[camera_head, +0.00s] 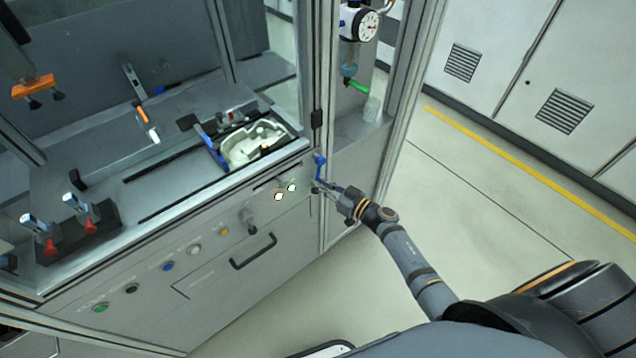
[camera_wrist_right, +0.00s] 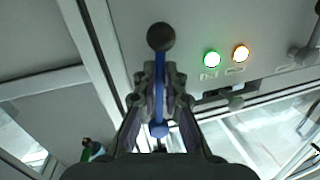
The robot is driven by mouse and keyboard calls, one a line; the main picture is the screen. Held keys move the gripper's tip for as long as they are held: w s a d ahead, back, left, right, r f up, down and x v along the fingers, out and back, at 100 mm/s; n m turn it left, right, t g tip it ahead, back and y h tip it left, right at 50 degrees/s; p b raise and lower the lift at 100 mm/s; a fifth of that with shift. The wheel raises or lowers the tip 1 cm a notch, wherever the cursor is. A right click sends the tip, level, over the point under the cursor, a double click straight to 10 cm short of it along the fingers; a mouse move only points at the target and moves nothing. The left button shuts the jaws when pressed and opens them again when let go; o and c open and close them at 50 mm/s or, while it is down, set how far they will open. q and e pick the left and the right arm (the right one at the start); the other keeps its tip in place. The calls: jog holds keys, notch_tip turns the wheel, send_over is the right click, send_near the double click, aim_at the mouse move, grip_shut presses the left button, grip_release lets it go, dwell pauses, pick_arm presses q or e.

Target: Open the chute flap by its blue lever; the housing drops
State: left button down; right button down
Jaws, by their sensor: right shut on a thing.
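The blue lever (camera_head: 319,162) is on the cabinet's front right corner in the head view. In the right wrist view the blue lever (camera_wrist_right: 159,85) runs upright in the picture, with a black ball (camera_wrist_right: 160,37) at its upper end and a blue round end below. My right gripper (camera_head: 322,187) is at the lever's lower part, and its fingers (camera_wrist_right: 159,95) are shut on the lever from both sides. A pale grey cast housing (camera_head: 257,145) lies in a blue-ended holder on the worktop. I cannot clearly make out the flap. My left gripper is not in view.
A green and an orange-white lamp glow beside the lever in the wrist view. The cabinet front (camera_head: 215,290) has a black handle, a knob and several buttons. A post (camera_head: 325,110) and a gauge (camera_head: 367,25) stand behind the lever. Floor to the right is clear.

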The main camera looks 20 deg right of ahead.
jog(key=shift+w+d+r+n+h+p, duration=0.1)
jog(key=shift+w+d+n+h+p, duration=0.1)
jog(key=shift+d+n+p, duration=0.45)
jog(key=shift+w+d+n+h+p, duration=0.15)
jog(key=shift+d+n+p, duration=0.25)
jog(key=shift+n, duration=0.35)
jog(key=shift+w+d+r+n+h+p, duration=0.15)
jog(key=shift+w+d+n+h+p, duration=0.1)
jog(key=shift+d+n+p, duration=0.4)
jog(key=shift+w+d+r+n+h+p, duration=0.25)
jog(key=shift+d+n, duration=0.2)
jog(key=shift+n, duration=0.4)
jog(key=shift+d+g, duration=0.2)
jog(key=shift+g, duration=0.1)
jog(key=c, duration=1.4)
grip_release()
jog(key=v, duration=1.2)
